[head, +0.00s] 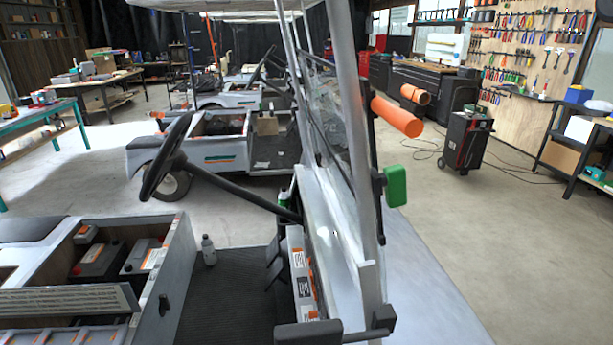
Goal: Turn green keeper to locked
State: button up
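The green keeper (395,187) is a bright green block in the head view, right of centre. It sits at the right side of the cart's grey windscreen post (358,130), joined to a dark bracket (378,192) there. Its broad face shows, but I cannot tell from this view whether it is locked. An orange cylinder (397,117) sticks out to the right above it, beside the dark upright bar. My gripper is not in view, and nothing is seen touching the keeper.
The cart's steering wheel (165,157) and open battery bay (100,255) are at left. A dark grey block (308,333) is at the bottom. Open concrete floor (450,220) lies right of the keeper, with a black wheeled machine (465,140) farther back.

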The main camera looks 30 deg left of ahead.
aim_at(393, 178)
jog(key=i+l+u, duration=0.1)
jog(key=u, duration=0.3)
jog(key=i+l+u, duration=0.1)
jog(key=l+u, duration=0.15)
jog(key=u, duration=0.2)
jog(key=l+u, duration=0.2)
jog(key=u, duration=0.2)
jog(key=l+u, duration=0.2)
jog(key=u, duration=0.25)
jog(key=l+u, duration=0.15)
jog(key=l, duration=0.4)
jog(key=l+u, duration=0.15)
jog(key=l, duration=0.4)
jog(key=k+l+u, duration=0.1)
jog(key=l, duration=0.45)
jog(key=k+l+u, duration=0.15)
jog(key=l, duration=0.4)
jog(key=l+u, duration=0.2)
jog(key=l, duration=0.45)
jog(key=k+l+u, duration=0.2)
jog(key=l, duration=0.45)
jog(key=i, duration=0.1)
